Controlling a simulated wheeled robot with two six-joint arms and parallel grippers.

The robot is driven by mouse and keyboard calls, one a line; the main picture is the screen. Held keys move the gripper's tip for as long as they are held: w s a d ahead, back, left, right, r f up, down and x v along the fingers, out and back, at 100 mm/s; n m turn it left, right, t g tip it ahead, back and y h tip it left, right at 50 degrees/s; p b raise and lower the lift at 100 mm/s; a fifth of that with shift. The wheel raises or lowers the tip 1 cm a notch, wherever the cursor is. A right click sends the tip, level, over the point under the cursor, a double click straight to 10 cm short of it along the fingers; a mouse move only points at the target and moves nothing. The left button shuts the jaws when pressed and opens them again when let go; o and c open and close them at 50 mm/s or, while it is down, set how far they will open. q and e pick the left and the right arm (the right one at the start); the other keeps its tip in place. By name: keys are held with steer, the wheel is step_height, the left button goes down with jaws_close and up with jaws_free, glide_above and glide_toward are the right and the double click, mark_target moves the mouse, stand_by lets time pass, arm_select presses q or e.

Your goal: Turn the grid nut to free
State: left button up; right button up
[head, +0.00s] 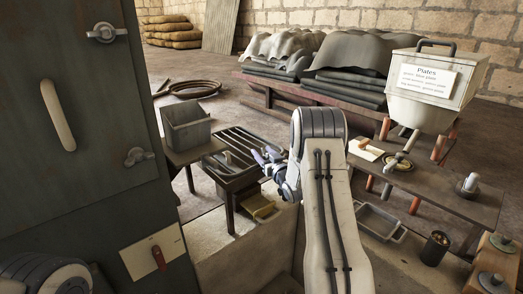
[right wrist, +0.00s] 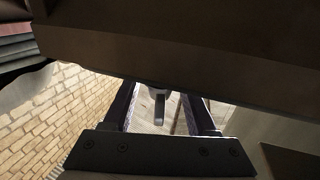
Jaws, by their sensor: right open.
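A dark slatted grid (head: 238,146) sits on a low stand left of the middle in the head view. A small grey piece (head: 228,157) shows at the grid; I cannot tell for sure that it is the grid nut. My right gripper (head: 262,155) is beside the grid's right side, with its jaws open. In the right wrist view, a small grey part with a dark tab (right wrist: 159,108) shows between the spread fingers, apart from both; it may be the nut. My left gripper is out of view.
A dark cabinet (head: 75,110) with handles fills the left. A bench (head: 440,190) with a white hopper (head: 433,85) is at the right. A dark brown beam (right wrist: 180,50) crosses the wrist view close up.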

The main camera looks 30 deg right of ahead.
steer(key=shift+w, duration=0.65)
jaws_close()
steer(key=shift+n+y+b, duration=0.55)
steer(key=shift+n+y, duration=0.25)
steer(key=shift+y, duration=0.5)
steer(key=shift+a+n+y, duration=0.2)
steer(key=shift+n+y, duration=0.3)
steer(key=shift+y, duration=0.25)
steer(key=shift+a+n+y, duration=0.2)
steer(key=shift+n+y, duration=0.3)
steer(key=shift+y, duration=0.25)
jaws_free()
